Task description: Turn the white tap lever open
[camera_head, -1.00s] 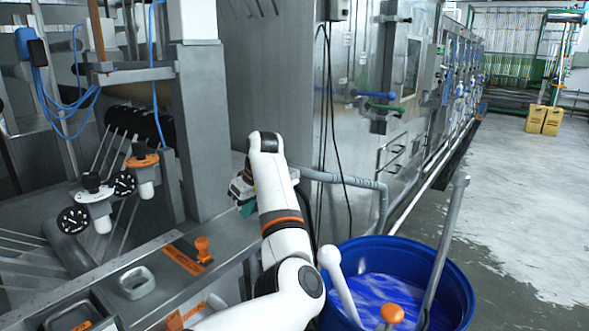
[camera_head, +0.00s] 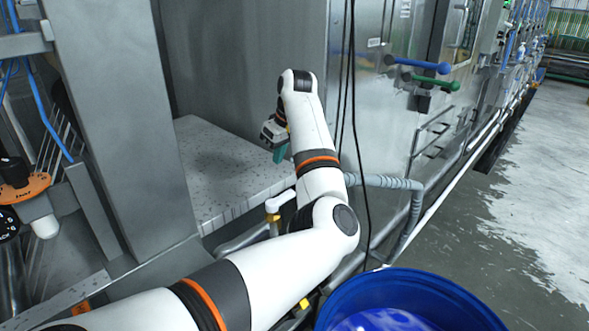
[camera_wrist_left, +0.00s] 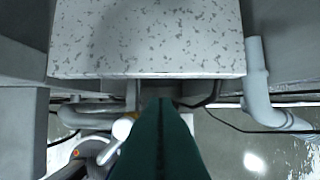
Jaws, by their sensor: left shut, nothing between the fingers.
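The white tap lever (camera_head: 280,201) sits on a pipe with a brass-coloured fitting, below the edge of the speckled slab. My left arm passes close to its right side in the head view. In the left wrist view, a white rounded end (camera_wrist_left: 122,128), which looks like the lever, shows just left of the fingers and is partly hidden by them. My left gripper (camera_head: 281,153) is above the lever in the head view, its teal fingers pointing down. The fingers (camera_wrist_left: 160,140) are shut and empty in the wrist view. Contact with the lever cannot be told.
The speckled slab (camera_head: 225,165) juts out behind the tap. A grey hose (camera_head: 390,182) bends down right of my arm. A blue barrel (camera_head: 420,290) with blue liquid stands at the front. The steel cabinet (camera_head: 385,110) stands behind. Wet floor is free at right.

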